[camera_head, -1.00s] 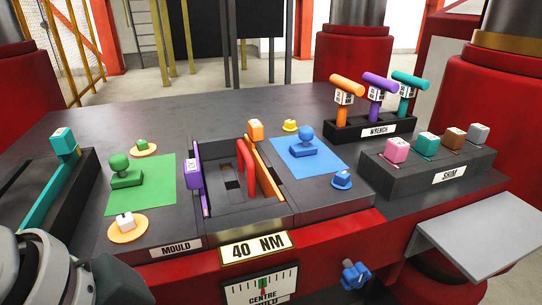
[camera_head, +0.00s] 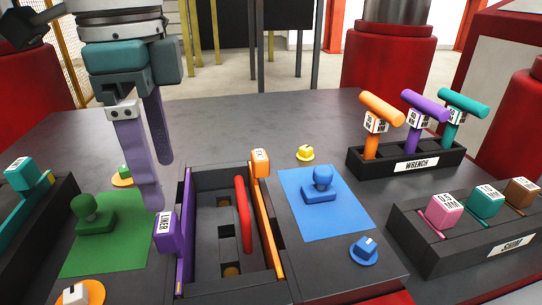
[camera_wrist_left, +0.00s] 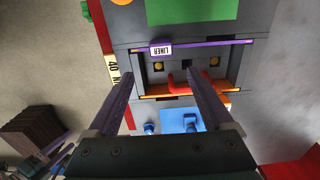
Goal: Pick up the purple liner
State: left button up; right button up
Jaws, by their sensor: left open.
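The purple liner (camera_head: 185,228) is a thin upright plate along the left wall of the mould cavity, with a purple block labelled LINER (camera_head: 165,232) on its outer side. In the left wrist view the liner (camera_wrist_left: 205,44) is a purple strip across the far side of the cavity. My left gripper (camera_head: 156,182) is open and empty, its long fingers pointing down over the left part of the table, behind the liner block and apart from it. In the left wrist view the liner lies beyond the fingertips (camera_wrist_left: 160,80). My right gripper is not in view.
An orange liner (camera_head: 267,225) stands on the cavity's right side, with a red curved piece (camera_head: 243,214) inside. A green mat (camera_head: 105,250) and a blue mat (camera_head: 335,222) flank the mould. A wrench rack (camera_head: 390,165) and a shim block (camera_head: 440,235) stand at right.

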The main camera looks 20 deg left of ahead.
aim_at(171, 221)
pick_arm(q)
notch_tip(171, 221, down, 4)
jog(key=shift+s+f, duration=0.1)
jog(key=shift+f, duration=0.1)
jog(key=shift+a+f+p, duration=0.15)
jog(key=shift+f, duration=1.25)
jog(key=shift+a+f+p, duration=0.15)
jog(key=shift+f, duration=1.2)
grip_shut()
jog(key=shift+r, duration=0.1)
